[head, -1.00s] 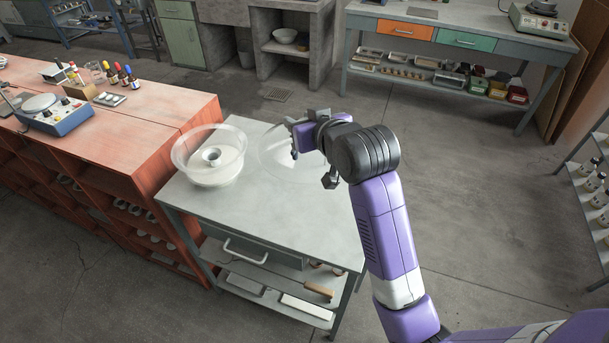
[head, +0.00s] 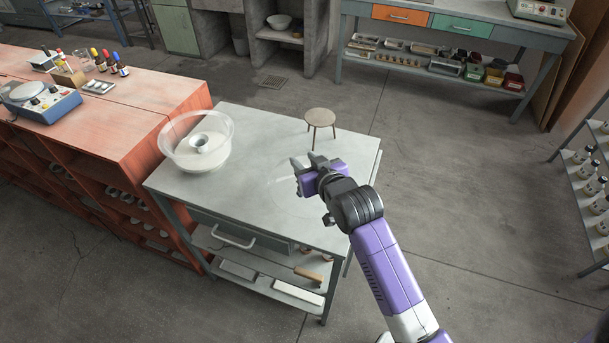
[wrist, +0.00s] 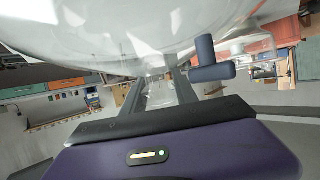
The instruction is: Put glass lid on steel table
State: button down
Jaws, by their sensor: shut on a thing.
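The clear glass lid (head: 283,196) is faint in the head view, over the right part of the grey steel table (head: 240,178). My gripper (head: 307,165) is shut on it. In the wrist view the lid (wrist: 130,32) fills the top, with its glass knob between my fingers (wrist: 158,88). A blue-grey tap-like piece (wrist: 212,60) shows beside it. I cannot tell whether the lid's rim touches the tabletop. My gripper and wrist hide part of it.
A wide glass bowl (head: 222,132) with a white insert stands at the table's left. The middle and front of the tabletop are clear. A red-orange bench (head: 140,120) adjoins on the left.

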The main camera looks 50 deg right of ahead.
jog(key=shift+f, duration=2.7)
jog(key=shift+f, duration=0.1)
jog(key=c, duration=0.9)
grip_release()
jog(key=shift+f, duration=0.1)
jog(key=shift+c, duration=0.2)
